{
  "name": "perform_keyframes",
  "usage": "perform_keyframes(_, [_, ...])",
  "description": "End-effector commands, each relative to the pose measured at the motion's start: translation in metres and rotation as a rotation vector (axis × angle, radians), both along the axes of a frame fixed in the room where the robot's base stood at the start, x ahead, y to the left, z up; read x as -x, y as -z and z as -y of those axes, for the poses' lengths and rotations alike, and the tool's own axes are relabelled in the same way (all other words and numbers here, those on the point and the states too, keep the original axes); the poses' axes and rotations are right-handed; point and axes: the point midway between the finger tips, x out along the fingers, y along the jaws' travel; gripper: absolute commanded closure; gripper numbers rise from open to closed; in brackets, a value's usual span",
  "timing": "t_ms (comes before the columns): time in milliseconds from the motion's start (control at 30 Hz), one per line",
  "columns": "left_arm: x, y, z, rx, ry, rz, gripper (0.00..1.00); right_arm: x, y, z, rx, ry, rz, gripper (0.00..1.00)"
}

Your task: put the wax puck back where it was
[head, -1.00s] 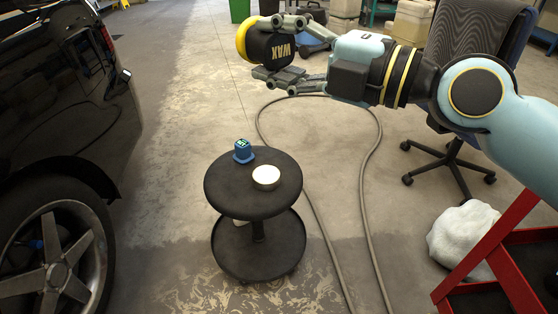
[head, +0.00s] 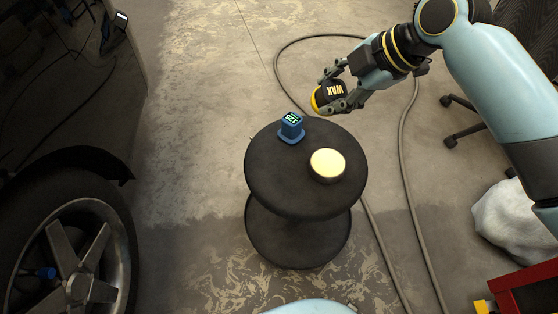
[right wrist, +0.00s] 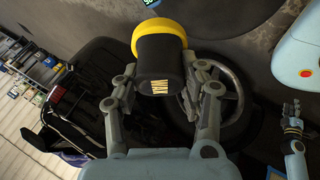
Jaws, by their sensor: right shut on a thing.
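The wax puck (head: 329,97) is black with a yellow rim and yellow WAX lettering. My right gripper (head: 338,96) is shut on it, above and behind the far right edge of the round black stool (head: 270,183). In the right wrist view the puck (right wrist: 160,58) sits between both fingers of my right gripper (right wrist: 162,84), its yellow side pointing away from the palm. My left gripper is not seen in the head view; a light blue arm with a dark hand (right wrist: 292,125) shows at the right of the right wrist view.
On the stool top stand a blue device with a lit display (head: 290,127) and a round pale-topped tin (head: 327,164). A dark car with its wheel (head: 75,255) is at left. A hose (head: 408,180) loops on the floor; a white bundle (head: 510,222) and red cart (head: 525,290) are right.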

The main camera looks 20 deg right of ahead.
Motion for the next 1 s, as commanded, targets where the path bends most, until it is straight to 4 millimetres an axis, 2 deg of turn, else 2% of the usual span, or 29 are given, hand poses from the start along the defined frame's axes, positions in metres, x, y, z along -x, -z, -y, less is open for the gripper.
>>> perform_keyframes(33, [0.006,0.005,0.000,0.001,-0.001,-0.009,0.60,0.004,0.026,0.002,-0.015,0.047,-0.134,0.90])
perform_keyframes(100, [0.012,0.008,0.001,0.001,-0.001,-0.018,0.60,0.016,0.052,0.006,-0.038,0.108,-0.288,0.89])
perform_keyframes(200, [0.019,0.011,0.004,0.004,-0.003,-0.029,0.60,0.030,0.073,0.008,-0.071,0.169,-0.418,0.89])
perform_keyframes(367, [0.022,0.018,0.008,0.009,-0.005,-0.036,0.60,0.031,0.092,-0.006,-0.098,0.202,-0.482,0.89])
perform_keyframes(467, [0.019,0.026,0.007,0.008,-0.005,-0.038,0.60,0.020,0.107,-0.026,-0.101,0.201,-0.483,0.89])
perform_keyframes(567, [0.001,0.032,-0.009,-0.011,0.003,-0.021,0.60,0.008,0.123,-0.049,-0.100,0.199,-0.482,0.89])
perform_keyframes(733, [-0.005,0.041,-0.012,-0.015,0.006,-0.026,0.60,-0.010,0.144,-0.079,-0.096,0.198,-0.480,0.89])
perform_keyframes(867, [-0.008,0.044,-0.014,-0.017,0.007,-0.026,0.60,-0.017,0.151,-0.091,-0.094,0.199,-0.479,0.89])
perform_keyframes(1000, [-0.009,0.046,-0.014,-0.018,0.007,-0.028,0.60,-0.019,0.157,-0.093,-0.091,0.200,-0.477,0.89])
